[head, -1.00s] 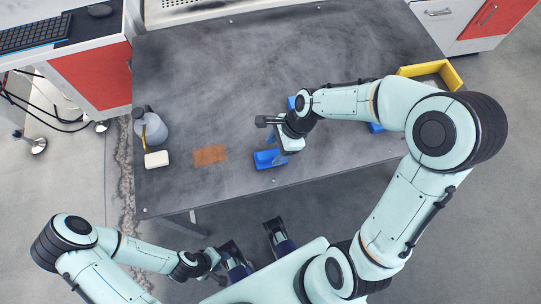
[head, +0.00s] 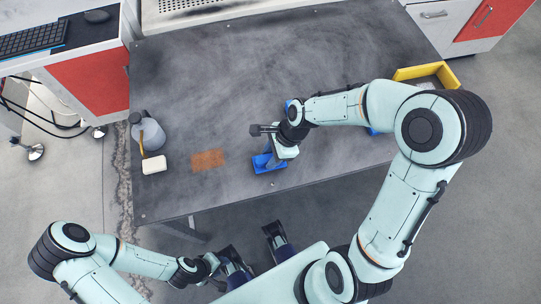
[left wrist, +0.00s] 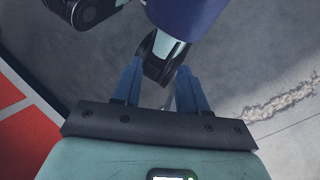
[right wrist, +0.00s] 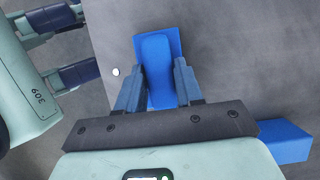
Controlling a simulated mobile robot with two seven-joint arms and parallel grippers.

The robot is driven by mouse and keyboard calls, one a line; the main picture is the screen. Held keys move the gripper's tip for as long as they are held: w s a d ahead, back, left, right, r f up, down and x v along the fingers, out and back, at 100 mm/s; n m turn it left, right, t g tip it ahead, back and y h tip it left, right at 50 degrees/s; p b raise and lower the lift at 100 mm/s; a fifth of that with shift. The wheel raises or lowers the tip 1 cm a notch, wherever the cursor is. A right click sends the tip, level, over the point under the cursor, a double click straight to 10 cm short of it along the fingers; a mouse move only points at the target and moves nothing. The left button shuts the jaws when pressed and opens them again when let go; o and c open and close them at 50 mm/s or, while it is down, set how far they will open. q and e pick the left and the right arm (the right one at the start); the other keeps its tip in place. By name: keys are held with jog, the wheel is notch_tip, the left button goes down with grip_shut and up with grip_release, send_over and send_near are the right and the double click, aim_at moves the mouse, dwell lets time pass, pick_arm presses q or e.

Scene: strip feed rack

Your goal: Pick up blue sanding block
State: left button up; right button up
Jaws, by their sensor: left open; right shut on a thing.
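The blue sanding block (head: 262,168) lies on the dark table near its front edge, partly covered by my right gripper (head: 274,160). In the right wrist view the block (right wrist: 158,45) has a flat base and a raised middle grip. My right gripper (right wrist: 160,72) is shut on that grip, one finger on each side. The block appears to be on the tabletop; I cannot tell any lift. My left gripper (head: 214,263) is off the table at the lower left. In the left wrist view it (left wrist: 157,72) is open and empty.
Another blue piece (right wrist: 285,140) lies close to my right gripper, mostly hidden by my arm in the head view. A brown sheet (head: 208,160), a white block (head: 154,164) and a grey bottle (head: 150,133) are to the left. A yellow bin (head: 408,73) stands at right.

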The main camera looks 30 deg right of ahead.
aim_at(271, 156)
notch_tip(271, 156, up, 20)
jog(key=p, duration=0.4)
jog(key=shift+o, duration=1)
jog(key=shift+f, duration=0.1)
jog(key=shift+w, duration=0.1)
